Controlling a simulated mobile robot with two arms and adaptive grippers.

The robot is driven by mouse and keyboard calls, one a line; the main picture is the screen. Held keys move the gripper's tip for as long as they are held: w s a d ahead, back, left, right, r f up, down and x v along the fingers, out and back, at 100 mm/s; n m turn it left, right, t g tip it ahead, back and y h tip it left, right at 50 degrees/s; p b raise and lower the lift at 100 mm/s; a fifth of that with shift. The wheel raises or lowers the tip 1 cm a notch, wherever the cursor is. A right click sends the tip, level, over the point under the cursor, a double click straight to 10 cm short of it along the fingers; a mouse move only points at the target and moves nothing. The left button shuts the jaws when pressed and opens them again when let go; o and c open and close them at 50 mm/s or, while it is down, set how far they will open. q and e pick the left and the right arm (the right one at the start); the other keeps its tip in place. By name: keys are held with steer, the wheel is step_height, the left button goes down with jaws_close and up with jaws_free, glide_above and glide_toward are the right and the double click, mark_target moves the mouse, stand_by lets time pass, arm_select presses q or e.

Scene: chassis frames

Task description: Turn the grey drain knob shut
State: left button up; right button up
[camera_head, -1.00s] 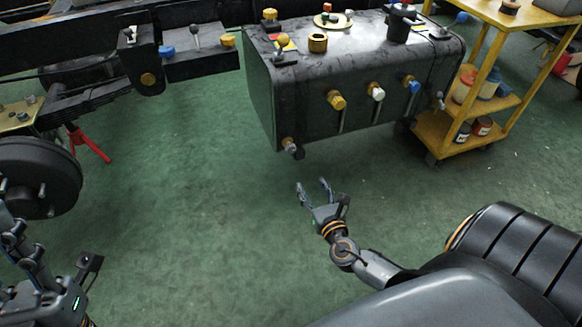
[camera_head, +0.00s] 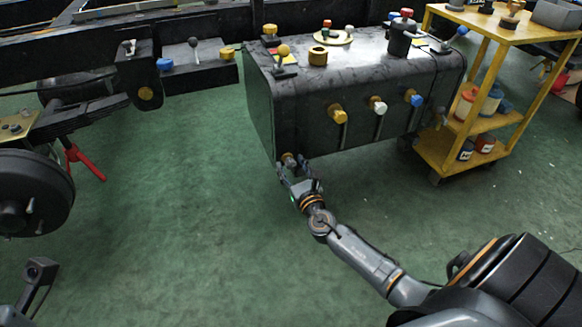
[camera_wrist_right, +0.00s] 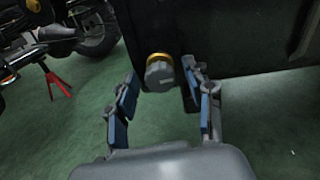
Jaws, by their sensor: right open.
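The grey drain knob (camera_wrist_right: 160,75) sits on a brass collar at the lower edge of the black tank (camera_head: 345,85). In the head view the knob (camera_head: 288,158) shows at the tank's lower left corner, partly hidden by my fingers. My right gripper (camera_head: 292,170) is just below it, open, with its fingers pointing up to it. In the right wrist view the knob lies between the tips of my right gripper (camera_wrist_right: 162,95), one finger on each side. I cannot tell whether either finger touches it. Part of my left arm shows at the lower left; its fingers are not clearly visible.
Yellow, white and blue valve knobs (camera_head: 377,105) line the tank's front. A yellow cart (camera_head: 470,160) with jars stands at the right. A wheel hub (camera_head: 35,195) and a red stand (camera_head: 82,160) are at the left. The green floor (camera_head: 180,220) is clear.

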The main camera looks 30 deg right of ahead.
steer(key=shift+w+d, duration=0.1)
steer(key=shift+w, duration=0.4)
jaws_close()
